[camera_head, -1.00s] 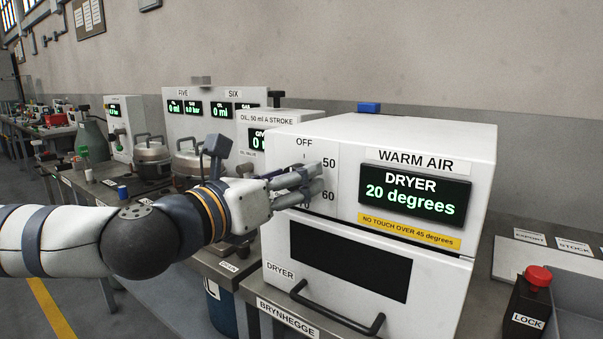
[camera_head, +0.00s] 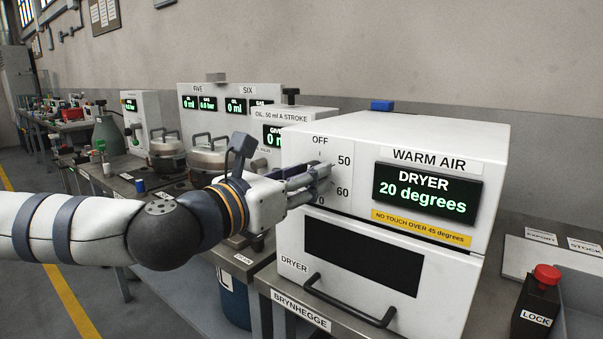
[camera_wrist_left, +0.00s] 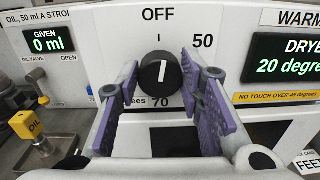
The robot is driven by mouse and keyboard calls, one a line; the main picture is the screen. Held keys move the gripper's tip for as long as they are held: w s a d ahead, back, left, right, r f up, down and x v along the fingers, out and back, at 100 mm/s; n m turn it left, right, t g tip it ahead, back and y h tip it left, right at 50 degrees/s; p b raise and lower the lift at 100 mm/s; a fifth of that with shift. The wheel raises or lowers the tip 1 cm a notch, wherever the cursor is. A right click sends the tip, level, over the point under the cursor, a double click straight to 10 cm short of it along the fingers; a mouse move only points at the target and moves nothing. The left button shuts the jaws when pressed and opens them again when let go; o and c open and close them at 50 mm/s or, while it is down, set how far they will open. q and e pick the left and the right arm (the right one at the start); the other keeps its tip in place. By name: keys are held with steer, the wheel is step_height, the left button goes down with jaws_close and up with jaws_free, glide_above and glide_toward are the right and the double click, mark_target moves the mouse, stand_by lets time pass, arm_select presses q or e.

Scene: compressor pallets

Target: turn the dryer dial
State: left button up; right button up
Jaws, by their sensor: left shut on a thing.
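The dryer (camera_head: 410,131) is a white box whose screen reads 20 degrees. Its black round dial (camera_wrist_left: 160,74) shows in the left wrist view, with a white pointer mark directed up towards OFF. The labels OFF, 50 and 70 stand around it; 60 shows in the head view. My left gripper (camera_head: 322,174) is at the dial panel and hides the dial in the head view. In the left wrist view its purple-padded fingers (camera_wrist_left: 160,84) stand on both sides of the dial, shut on it. My right gripper is not in view.
The dryer's door handle (camera_head: 347,302) sticks out below the panel. An oil unit (camera_head: 272,122) and metal pots (camera_head: 207,157) stand to the left. A black box with a red button (camera_head: 538,303) stands at the right front.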

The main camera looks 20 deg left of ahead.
arm_select(q)
steer(key=m+p, duration=0.1)
steer(key=m, duration=2)
steer(key=shift+d+y, duration=0.15)
steer(key=shift+y, duration=0.15)
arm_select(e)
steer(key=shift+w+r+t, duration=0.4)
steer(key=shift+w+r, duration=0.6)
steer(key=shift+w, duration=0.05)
arm_select(q)
steer(key=shift+m, duration=0.3)
